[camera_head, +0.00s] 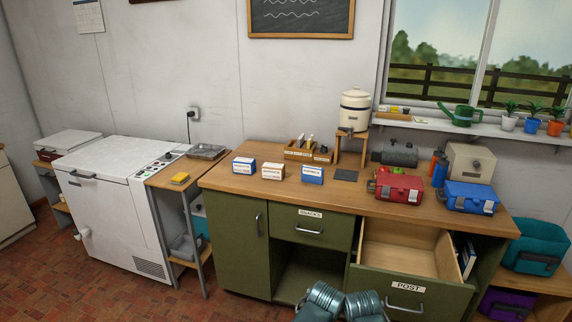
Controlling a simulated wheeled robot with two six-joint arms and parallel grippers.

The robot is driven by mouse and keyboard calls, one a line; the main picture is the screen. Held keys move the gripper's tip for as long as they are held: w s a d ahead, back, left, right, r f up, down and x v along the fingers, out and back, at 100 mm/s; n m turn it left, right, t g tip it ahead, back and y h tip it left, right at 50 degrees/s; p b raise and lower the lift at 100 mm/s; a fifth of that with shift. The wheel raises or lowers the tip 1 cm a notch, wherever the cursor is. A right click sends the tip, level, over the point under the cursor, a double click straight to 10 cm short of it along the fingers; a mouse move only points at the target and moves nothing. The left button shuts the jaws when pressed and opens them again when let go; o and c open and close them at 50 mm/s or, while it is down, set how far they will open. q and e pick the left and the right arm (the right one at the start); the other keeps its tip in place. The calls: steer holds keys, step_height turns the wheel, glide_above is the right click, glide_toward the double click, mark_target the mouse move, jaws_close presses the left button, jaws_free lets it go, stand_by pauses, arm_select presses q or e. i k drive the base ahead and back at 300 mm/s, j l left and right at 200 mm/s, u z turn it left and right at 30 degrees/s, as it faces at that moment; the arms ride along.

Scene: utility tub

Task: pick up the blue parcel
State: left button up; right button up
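Three small labelled boxes stand apart on the wooden counter. The right one is a blue parcel (312,176) with a white label on its front. The left one is a box (244,166) with blue and white sides. The middle one is a box (273,171) with orange-brown and white sides. Nothing touches the blue parcel. Two ribbed teal parts of my arms show at the bottom edge, in front of the cabinet and well below the counter. No gripper fingers can be made out, and the lower parts of my arms are cut off by the frame.
The POST drawer (407,249) stands open and looks empty. A dark flat pad (346,175) lies right of the blue parcel. A wooden organiser (308,152) and drink dispenser (355,108) stand behind. Red (399,188) and blue (470,198) cases stand to the right. The counter's front is clear.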

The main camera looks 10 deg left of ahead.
mark_target(242, 166)
steer(key=i+j+z, duration=0.15)
steer(key=j+z, duration=0.15)
steer(key=j, duration=0.2)
steer(key=i+j+z, duration=0.1)
steer(key=j+z, duration=0.25)
steer(key=j, duration=0.15)
steer(key=j+z, duration=0.3)
steer(key=j, duration=0.2)
steer(key=j+z, duration=0.1)
steer(key=j, duration=1.25)
steer(key=j+z, duration=0.15)
steer(key=j, duration=1.2)
steer(key=k+j+z, duration=0.1)
steer(key=j, duration=1.25)
